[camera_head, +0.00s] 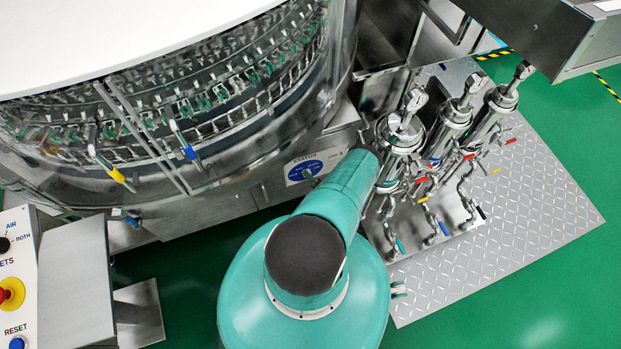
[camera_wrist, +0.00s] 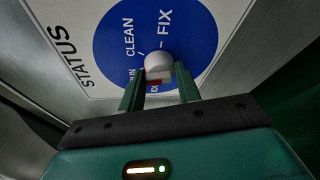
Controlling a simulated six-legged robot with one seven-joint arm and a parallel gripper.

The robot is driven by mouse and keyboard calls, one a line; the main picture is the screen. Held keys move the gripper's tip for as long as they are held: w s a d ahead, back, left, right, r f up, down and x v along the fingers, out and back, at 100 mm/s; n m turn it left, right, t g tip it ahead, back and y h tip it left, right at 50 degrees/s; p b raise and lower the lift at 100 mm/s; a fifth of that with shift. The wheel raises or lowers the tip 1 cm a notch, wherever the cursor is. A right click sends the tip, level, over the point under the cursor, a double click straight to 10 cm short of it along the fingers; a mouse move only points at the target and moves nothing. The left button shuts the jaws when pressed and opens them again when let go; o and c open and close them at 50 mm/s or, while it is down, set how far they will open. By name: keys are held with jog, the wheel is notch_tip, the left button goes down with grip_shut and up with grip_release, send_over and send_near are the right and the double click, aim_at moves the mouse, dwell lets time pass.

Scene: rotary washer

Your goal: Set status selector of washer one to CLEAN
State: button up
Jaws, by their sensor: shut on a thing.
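The status selector plate (camera_wrist: 72,14) fills the upper part of the wrist view, with the word STATUS and a blue disc (camera_wrist: 118,62) lettered CLEAN and FIX. Other lettering on the disc is partly covered. The light grey selector knob (camera_wrist: 158,64) stands at the disc's middle, with a red mark on its side facing my gripper. My gripper (camera_wrist: 159,80) has its two green fingers shut on the knob, one on each side. Which label the knob points to is not clear. In the head view the status plate (camera_head: 303,170) sits low on the washer (camera_head: 215,205); my arm hides my gripper there.
Several upright metal valve units (camera_head: 400,140) with coloured handles stand just right of my arm. A control panel (camera_head: 15,285) with a red button is at the lower left. Diamond-plate flooring (camera_head: 530,220) and open green floor lie at the right.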

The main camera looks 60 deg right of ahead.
jog(key=shift+s+d, duration=0.1)
jog(key=o, duration=1)
jog(key=shift+c, duration=0.2)
jog(key=v, duration=1.3)
jog(key=shift+s+a, duration=0.2)
jog(key=shift+s, duration=0.1)
jog(key=shift+r, duration=0.15)
